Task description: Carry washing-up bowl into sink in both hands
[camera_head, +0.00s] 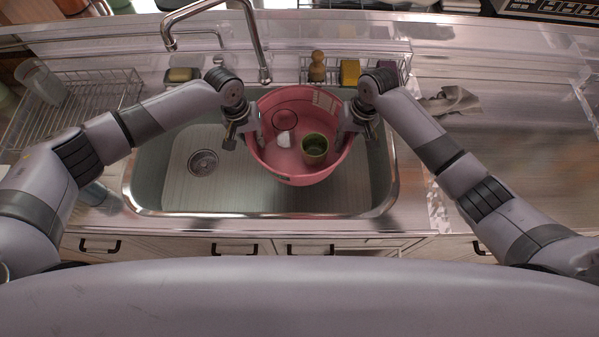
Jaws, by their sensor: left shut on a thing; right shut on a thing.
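The pink washing-up bowl (300,176) is over the right half of the sink, inside its outline seen from above. I cannot tell whether it touches the sink floor. A green cup (315,148), a small white item (284,139) and a dark ring shape (285,119) show inside it. The steel sink (175,195) is bare on its left side, with a round drain. My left gripper (252,137) is shut on the bowl's left rim. My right gripper (347,134) is shut on its right rim. The fingers partly hide the rim.
A tall faucet (262,50) arches behind the sink. A rack behind it holds a wooden brush (317,66) and a yellow sponge (349,72). A wire dish rack (85,105) stands at left. A grey cloth (450,100) lies on the right counter.

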